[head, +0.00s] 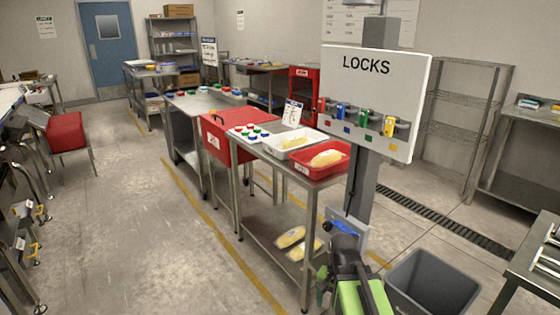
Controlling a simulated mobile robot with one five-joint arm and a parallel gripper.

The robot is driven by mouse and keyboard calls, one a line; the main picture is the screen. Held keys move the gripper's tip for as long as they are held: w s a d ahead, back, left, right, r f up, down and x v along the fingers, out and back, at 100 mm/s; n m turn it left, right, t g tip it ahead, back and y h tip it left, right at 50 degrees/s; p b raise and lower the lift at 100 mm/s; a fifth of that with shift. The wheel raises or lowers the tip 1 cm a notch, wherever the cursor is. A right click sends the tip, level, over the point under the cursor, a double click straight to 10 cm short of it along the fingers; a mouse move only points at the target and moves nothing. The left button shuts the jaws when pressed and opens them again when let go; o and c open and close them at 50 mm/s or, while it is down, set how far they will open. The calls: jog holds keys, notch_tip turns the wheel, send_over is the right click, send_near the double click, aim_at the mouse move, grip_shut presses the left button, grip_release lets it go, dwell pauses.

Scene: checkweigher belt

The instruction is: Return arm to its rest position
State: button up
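My arm rises from the bottom edge, right of the middle, with a bright green link and dark parts beyond it. My gripper (345,246) is at the dark far end, low in front of the grey post of the LOCKS board. Its fingers are too small and dark to tell open from shut. A small blue item (341,228) shows just beyond it, against a light plate on the post. I cannot tell whether the gripper touches it.
The LOCKS board (376,100) with coloured padlocks stands above the arm. A steel table (272,152) with a red tray (340,167) and a white tray (272,139) is behind. A grey bin (432,284) stands close right. Open floor (130,210) lies left.

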notch_tip(320, 180, up, 20)
jog(key=n+p, duration=0.5)
jog(key=p, duration=1.5)
jog(key=shift+s+d+r+n, duration=0.15)
jog(key=shift+s+n, duration=0.15)
jog(key=shift+n, duration=0.1)
